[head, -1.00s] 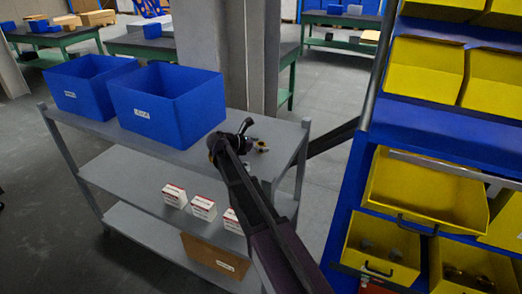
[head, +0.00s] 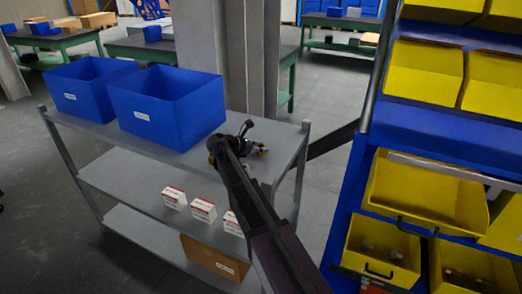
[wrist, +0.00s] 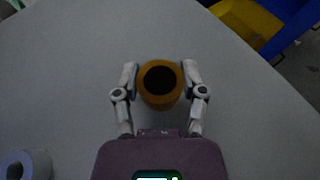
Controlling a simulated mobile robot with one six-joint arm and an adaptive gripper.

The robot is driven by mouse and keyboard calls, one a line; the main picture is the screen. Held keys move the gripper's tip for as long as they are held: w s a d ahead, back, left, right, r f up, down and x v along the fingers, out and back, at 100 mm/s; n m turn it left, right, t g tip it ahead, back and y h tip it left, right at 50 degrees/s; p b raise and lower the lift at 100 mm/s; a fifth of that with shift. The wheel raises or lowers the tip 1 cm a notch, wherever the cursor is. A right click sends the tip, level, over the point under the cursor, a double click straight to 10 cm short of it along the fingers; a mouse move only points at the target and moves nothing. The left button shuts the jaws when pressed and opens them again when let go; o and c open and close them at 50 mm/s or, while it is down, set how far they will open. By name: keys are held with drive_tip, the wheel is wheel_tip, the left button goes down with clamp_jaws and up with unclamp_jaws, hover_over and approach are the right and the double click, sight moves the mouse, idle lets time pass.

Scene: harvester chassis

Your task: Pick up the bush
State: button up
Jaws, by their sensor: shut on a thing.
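The bush is a short orange-brown ring with a dark bore, seen from above in the wrist view (wrist: 160,99). Both fingers of my gripper (wrist: 160,84) are closed against its sides, left and right. I cannot tell whether the bush touches the shelf.
A grey ring (wrist: 25,164) lies at the lower left of the wrist view. Two blue bins (head: 165,105) stand on the cart's top shelf (head: 160,152), left of my gripper. White-and-red boxes (head: 203,209) sit below. A blue rack with yellow bins (head: 425,195) stands at right.

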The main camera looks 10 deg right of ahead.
sight(261, 146)
drive_tip(key=shift+r, duration=0.1)
wheel_tip(261, 146, up, 10)
drive_tip(key=p, duration=1)
drive_tip(key=shift+f, duration=0.2)
idle(0.7)
